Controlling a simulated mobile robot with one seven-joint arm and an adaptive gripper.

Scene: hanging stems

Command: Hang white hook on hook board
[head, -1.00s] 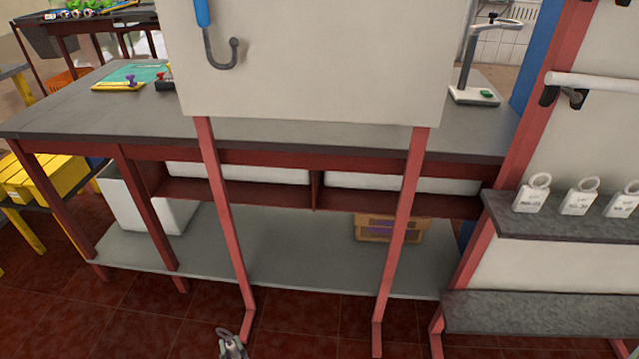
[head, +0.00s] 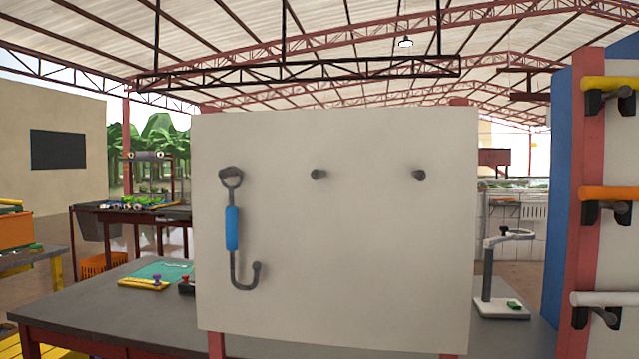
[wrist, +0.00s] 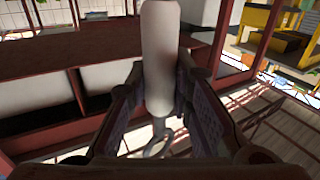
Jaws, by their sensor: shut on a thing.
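The hook board (head: 330,260) is a pale upright panel in the middle of the head view. A blue-handled hook (head: 232,228) hangs by its ring on the left peg (head: 228,173). The middle peg (head: 318,174) and the right peg (head: 418,175) are bare. In the wrist view, my gripper (wrist: 160,105) is shut on the white hook (wrist: 160,55), its white handle between the two fingers. A grey curved metal end (wrist: 158,142) shows below the handle. The hook's other end is out of view. My gripper is not in the head view now.
A grey-topped table (head: 90,300) stands behind the board. At the right, a rack (head: 586,160) with a red post carries yellow, orange and white bars. A stand with a bent grey arm (head: 488,265) is on the table, right of the board.

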